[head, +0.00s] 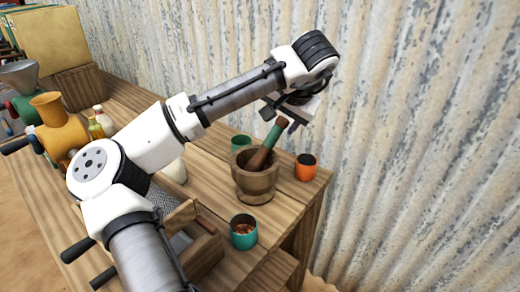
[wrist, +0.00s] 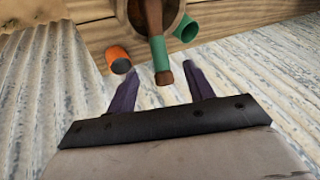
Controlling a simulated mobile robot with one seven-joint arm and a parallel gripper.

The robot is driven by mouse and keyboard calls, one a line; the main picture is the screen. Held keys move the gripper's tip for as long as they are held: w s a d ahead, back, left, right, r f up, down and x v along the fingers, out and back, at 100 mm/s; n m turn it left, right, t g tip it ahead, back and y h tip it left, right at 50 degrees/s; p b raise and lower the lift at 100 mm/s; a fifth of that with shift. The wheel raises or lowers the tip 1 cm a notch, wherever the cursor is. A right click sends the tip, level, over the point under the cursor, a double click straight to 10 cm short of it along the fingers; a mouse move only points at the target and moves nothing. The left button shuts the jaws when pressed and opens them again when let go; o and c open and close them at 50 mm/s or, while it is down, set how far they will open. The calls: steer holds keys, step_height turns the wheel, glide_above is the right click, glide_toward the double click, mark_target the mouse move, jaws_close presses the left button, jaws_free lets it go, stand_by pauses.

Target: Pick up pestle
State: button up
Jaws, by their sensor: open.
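The pestle (head: 268,144) leans in the wooden mortar (head: 257,183), its green-banded handle sticking up and tilted to the right in the head view. In the wrist view the pestle (wrist: 160,55) points toward my gripper, with its brown tip close to the gap between the fingers. The mortar (wrist: 122,12) is partly cut off at the top there. My gripper (wrist: 158,88) is open and empty, with its two dark purple fingers apart. In the head view my gripper (head: 285,118) hangs just above the pestle's top end. The lower end of the pestle is hidden inside the mortar.
An orange cup (head: 306,168) stands right of the mortar, a green cup (head: 241,143) behind it, and a teal cup (head: 243,233) with reddish contents in front. A wooden box (head: 205,250) stands to the left. A corrugated wall (head: 420,150) rises close behind the table.

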mark_target(273, 137)
steer(key=p+x, duration=0.1)
steer(key=x, duration=0.5)
steer(key=shift+w+f, duration=0.1)
steer(key=shift+f, duration=0.2)
steer(key=shift+w+d+p+x, duration=0.15)
steer(key=shift+p+x, duration=0.3)
steer(key=shift+x, duration=0.95)
steer(key=shift+w+d+p+x, duration=0.15)
steer(key=shift+p+x, duration=0.25)
steer(key=shift+x, duration=0.95)
steer(key=shift+r, duration=0.1)
jaws_close()
